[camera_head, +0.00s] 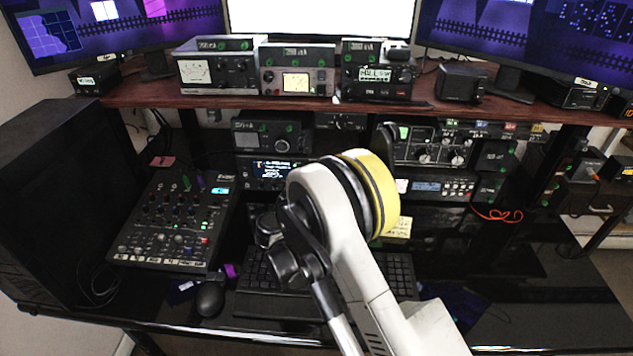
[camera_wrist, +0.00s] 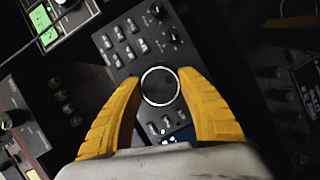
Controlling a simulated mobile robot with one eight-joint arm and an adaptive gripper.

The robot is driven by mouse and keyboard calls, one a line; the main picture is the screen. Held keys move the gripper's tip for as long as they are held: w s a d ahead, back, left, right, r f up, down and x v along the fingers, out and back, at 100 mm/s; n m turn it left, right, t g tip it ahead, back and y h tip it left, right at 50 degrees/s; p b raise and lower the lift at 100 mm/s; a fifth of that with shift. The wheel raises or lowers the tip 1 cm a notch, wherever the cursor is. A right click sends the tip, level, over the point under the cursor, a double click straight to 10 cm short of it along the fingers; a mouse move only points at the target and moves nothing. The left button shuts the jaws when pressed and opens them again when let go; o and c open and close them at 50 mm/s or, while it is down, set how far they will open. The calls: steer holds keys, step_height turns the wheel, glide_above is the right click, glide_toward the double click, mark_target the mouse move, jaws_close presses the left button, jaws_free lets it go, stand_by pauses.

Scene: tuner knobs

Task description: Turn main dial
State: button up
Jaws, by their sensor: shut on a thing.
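The main dial (camera_wrist: 161,87) shows in the wrist view as a round dark knob with a bright ring, on the face of a dark tuner panel (camera_wrist: 121,52). My gripper (camera_wrist: 164,78) has two yellow fingers, one on each side of the dial, and is shut on it. The fingertips sit close to the panel face. In the head view my arm and its yellow wrist part (camera_head: 373,190) reach toward the radios under the shelf. My arm hides the fingertips and the dial there.
Several radios (camera_head: 297,70) stand on the red-brown shelf (camera_head: 150,95) above. A mixer (camera_head: 178,220) lies on the desk at left, with a mouse (camera_head: 210,298) in front. A keyboard (camera_head: 265,292) lies under my arm. The desk at right (camera_head: 530,290) is largely clear.

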stand_by(0.3)
steer(key=o, duration=1.2)
steer(key=v, duration=1.2)
steer(key=shift+f, duration=0.15)
